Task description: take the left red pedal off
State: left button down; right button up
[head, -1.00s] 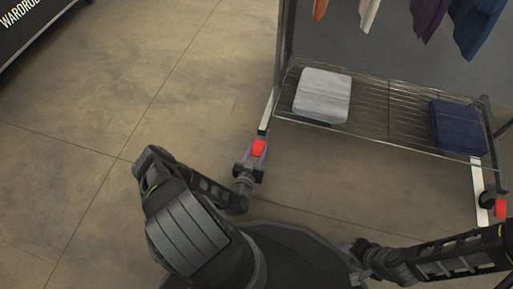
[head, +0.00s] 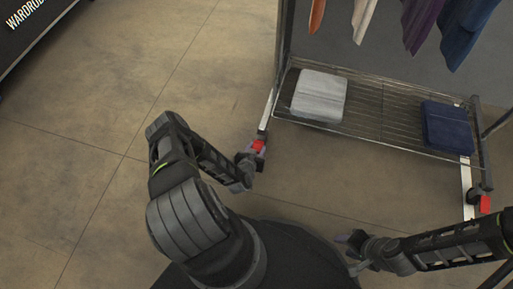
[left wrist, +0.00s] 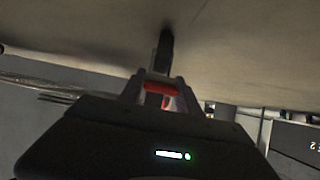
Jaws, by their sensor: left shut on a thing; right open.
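The left red pedal (head: 258,145) sits at the near end of the clothes rack's left foot, low above the floor. My left gripper (head: 255,152) is at this pedal and shut on it. In the left wrist view the red pedal (left wrist: 160,88) shows between the two fingers (left wrist: 160,95). The lower part of the pedal and the caster under it are hidden by the gripper. The right red pedal (head: 485,204) is on the rack's right foot with no gripper near it. My right gripper (head: 352,246) is low at the front and is open and empty.
The rack's wire shelf (head: 375,112) carries a grey folded cloth (head: 319,96) and a navy folded cloth (head: 447,128). Several garments (head: 425,20) hang above. A dark sign board (head: 32,32) stands at the far left. The floor left of the rack is clear.

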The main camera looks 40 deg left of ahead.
pick_arm(q)
jog(key=c, duration=0.8)
grip_release()
jog(key=shift+c, duration=0.2)
jog(key=shift+r, duration=0.1)
jog(key=p+v, duration=0.3)
jog(key=v, duration=0.4)
jog(key=shift+s+r, duration=0.15)
jog(key=shift+s, duration=0.15)
jog(key=shift+d, duration=0.15)
